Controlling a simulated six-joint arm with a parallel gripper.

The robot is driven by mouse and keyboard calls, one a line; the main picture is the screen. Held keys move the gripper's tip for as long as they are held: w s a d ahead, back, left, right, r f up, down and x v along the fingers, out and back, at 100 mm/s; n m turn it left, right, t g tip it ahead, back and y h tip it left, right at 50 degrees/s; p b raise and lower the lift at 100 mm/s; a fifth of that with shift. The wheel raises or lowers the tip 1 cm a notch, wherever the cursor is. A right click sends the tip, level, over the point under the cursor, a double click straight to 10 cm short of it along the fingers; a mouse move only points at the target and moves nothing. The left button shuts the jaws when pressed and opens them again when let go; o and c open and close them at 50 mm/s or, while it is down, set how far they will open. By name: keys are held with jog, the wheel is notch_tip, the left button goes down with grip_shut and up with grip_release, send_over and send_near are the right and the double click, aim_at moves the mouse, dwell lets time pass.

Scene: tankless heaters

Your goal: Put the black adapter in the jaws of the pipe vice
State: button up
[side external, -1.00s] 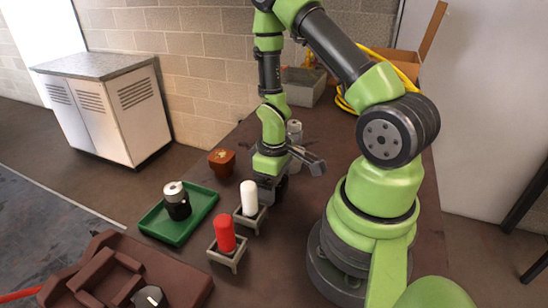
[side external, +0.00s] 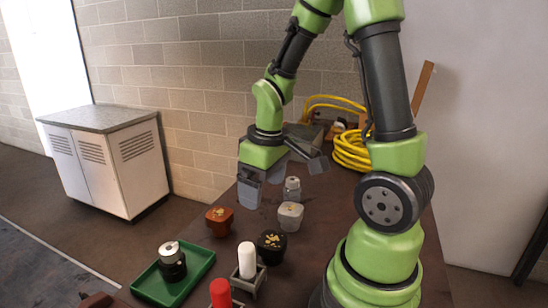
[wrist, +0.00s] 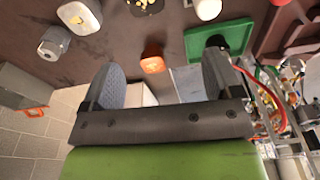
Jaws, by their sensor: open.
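A black adapter with a silver top (side external: 173,266) stands upright in the green tray (side external: 203,264), low left in the side view. In the wrist view its dark body (wrist: 216,42) shows at the tray (wrist: 236,31), partly behind a finger. My gripper (side external: 262,192) is open and empty, raised above the table's far part, up and right of the tray. Its spread fingers show in the wrist view (wrist: 160,62). The brown pipe vice (side external: 97,300) is almost wholly cut off at the lower left edge, so its jaws cannot be seen.
A red-brown pot (side external: 219,221), a black pot (side external: 271,246) and a pale grey pot (side external: 290,216) hold small brass bits. A grey silver-topped cylinder (side external: 292,189) stands behind. White (side external: 246,260) and red (side external: 220,293) cylinders stand in holders. Yellow hose (side external: 350,152) lies at the back.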

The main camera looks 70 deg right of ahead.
jog(key=s+a+r+m+t, duration=0.1)
jog(key=s+a+r+t, duration=0.1)
jog(key=a+r, duration=0.4)
notch_tip(320, 180, up, 3)
jog(key=shift+m+t, duration=0.4)
jog(key=shift+t, duration=0.3)
jog(key=shift+o, duration=0.4)
jog(key=s+a+r+m+t+y, duration=0.1)
jog(key=s+a+r+t+y, duration=0.1)
jog(key=s+a+r, duration=0.2)
jog(key=shift+s+a+r, duration=0.25)
jog(key=shift+s+a, duration=0.05)
